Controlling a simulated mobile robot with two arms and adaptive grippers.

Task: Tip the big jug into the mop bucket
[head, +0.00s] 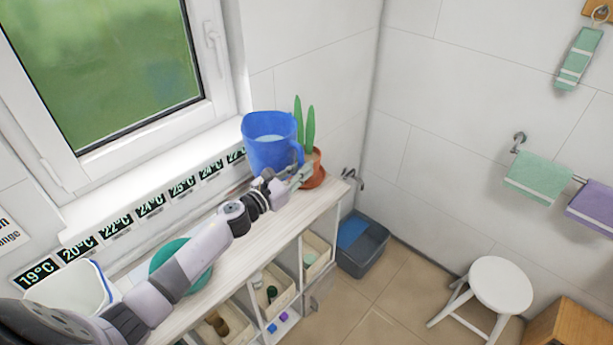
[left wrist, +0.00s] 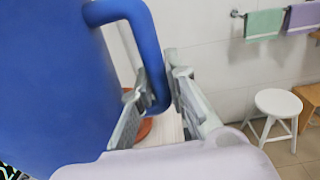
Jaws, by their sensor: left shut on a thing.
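The big blue jug (head: 268,150) is upright at the far end of the white shelf top, with pale liquid visible inside. Its blue side fills the left of the left wrist view (left wrist: 50,90). My left gripper (head: 297,176) is shut on the jug's handle (left wrist: 148,50), one finger on each side of it. I cannot tell whether the jug's base touches the shelf. The mop bucket (head: 375,254), dark grey with a blue part inside, stands on the floor past the shelf's far end. My right gripper is not in view.
A potted plant (head: 314,170) stands close behind the jug's handle. A teal round item (head: 168,254) and a white-blue container (head: 68,290) are on the shelf (head: 318,207), partly behind my arm. A white stool (head: 500,284) stands right; floor lies between it and the bucket.

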